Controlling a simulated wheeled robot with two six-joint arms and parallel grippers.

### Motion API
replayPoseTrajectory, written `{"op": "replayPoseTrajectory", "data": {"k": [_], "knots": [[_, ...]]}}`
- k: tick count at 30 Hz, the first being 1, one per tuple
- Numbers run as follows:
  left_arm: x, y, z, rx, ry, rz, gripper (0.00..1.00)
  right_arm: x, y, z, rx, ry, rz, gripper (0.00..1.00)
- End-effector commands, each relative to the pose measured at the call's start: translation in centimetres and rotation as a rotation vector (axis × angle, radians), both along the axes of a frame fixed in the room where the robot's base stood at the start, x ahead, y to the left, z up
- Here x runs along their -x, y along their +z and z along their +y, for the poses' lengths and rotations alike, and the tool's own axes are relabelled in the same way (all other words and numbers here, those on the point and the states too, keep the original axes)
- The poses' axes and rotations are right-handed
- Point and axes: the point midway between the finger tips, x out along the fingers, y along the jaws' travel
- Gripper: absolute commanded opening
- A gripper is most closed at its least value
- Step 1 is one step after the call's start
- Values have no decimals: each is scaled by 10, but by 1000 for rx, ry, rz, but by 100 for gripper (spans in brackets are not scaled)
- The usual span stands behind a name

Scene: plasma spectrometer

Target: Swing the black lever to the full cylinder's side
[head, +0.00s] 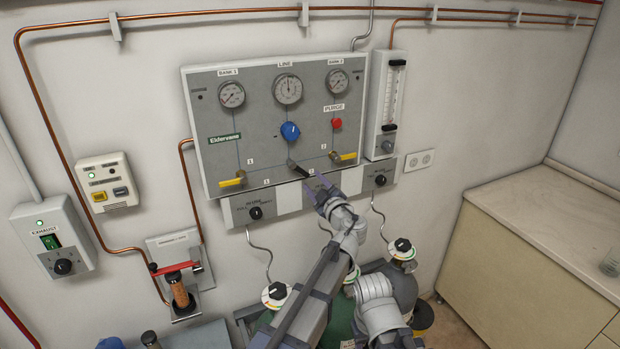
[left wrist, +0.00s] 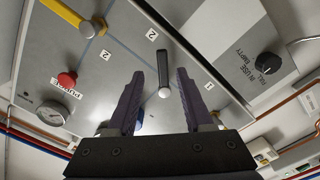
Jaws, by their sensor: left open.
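The black lever (head: 298,168) is on the lower middle of the grey gas panel (head: 215,150), slanting down to the right in the head view. My left gripper (head: 317,188) is open just below and right of the lever. In the left wrist view the lever lies between its two fingers (left wrist: 160,95), with a gap on both sides. Cylinder tops (head: 276,293) and (head: 402,248) show below the panel, partly hidden by my arm. My right gripper is not seen.
Yellow valve handles (head: 233,182) and (head: 347,157) flank the lever. A blue knob (head: 290,131) and red purge knob (head: 337,123) sit above. Black status knobs (head: 256,213) and (head: 381,180) are below; their settings are too small to read. A counter (head: 540,210) stands at right.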

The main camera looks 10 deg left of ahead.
Motion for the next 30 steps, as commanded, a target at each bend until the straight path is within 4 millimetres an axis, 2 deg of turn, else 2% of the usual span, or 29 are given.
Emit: {"op": "replayPoseTrajectory", "data": {"k": [1,6,19,23,26,30], "knots": [[8,0,-5,-1,-2,0,51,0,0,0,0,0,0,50],[19,0,-14,-1,-1,0,51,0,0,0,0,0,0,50],[23,-1,-14,-3,5,10,51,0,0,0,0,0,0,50],[36,-17,9,-26,53,114,51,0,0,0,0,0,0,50],[57,-43,39,-54,106,293,51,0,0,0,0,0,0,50],[97,-89,75,-90,124,619,51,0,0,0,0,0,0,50]]}}
